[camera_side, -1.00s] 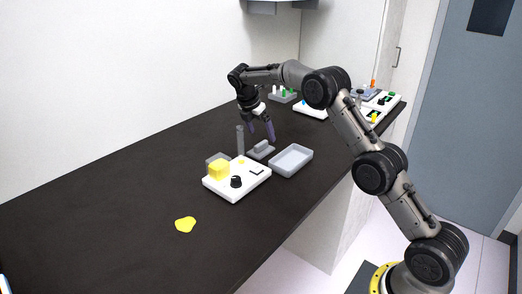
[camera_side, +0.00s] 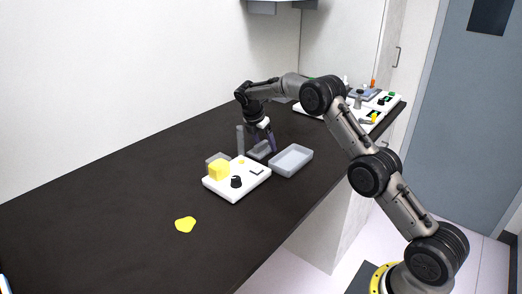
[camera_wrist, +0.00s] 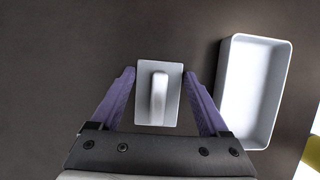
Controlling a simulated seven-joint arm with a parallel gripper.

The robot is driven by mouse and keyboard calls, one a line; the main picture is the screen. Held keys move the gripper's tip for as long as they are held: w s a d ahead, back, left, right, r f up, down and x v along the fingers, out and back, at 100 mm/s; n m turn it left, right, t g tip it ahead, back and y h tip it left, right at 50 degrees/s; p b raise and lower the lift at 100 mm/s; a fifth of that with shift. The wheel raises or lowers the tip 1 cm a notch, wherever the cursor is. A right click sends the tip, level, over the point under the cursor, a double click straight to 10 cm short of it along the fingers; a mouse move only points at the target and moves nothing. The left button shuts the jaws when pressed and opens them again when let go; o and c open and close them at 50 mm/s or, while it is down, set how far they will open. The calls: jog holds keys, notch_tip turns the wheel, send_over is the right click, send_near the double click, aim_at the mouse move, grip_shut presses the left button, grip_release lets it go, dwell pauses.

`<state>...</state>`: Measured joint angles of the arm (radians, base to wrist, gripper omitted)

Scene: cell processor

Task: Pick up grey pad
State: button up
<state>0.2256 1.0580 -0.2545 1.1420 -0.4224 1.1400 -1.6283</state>
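The grey pad (camera_wrist: 143,108) is a flat rectangular plate with a raised light bar handle on top. In the wrist view it lies on the dark bench between my gripper's two purple fingers. My gripper (camera_wrist: 160,85) is open, with one finger on each side of the pad and a gap visible on both sides. In the side view the gripper (camera_side: 262,146) is low over the pad (camera_side: 258,154), which is partly hidden by the fingers. I cannot tell whether the fingertips touch the bench.
A grey open tray (camera_side: 291,161) stands just right of the pad. A white device (camera_side: 250,183) with a yellow block (camera_side: 219,171) and a black knob is in front. A grey post (camera_side: 240,140) stands close left. A yellow blob (camera_side: 185,224) lies on clear bench.

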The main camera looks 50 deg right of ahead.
aim_at(264, 141)
jog(key=c, duration=0.8)
jog(key=shift+c, duration=0.2)
jog(key=shift+r, duration=0.1)
jog(key=shift+r, duration=0.5)
notch_tip(264, 141, up, 2)
jog(key=shift+r, duration=0.1)
jog(key=s+a+r, duration=0.5)
jog(key=s+r, duration=0.4)
jog(key=s, duration=0.4)
jog(key=shift+r, duration=0.3)
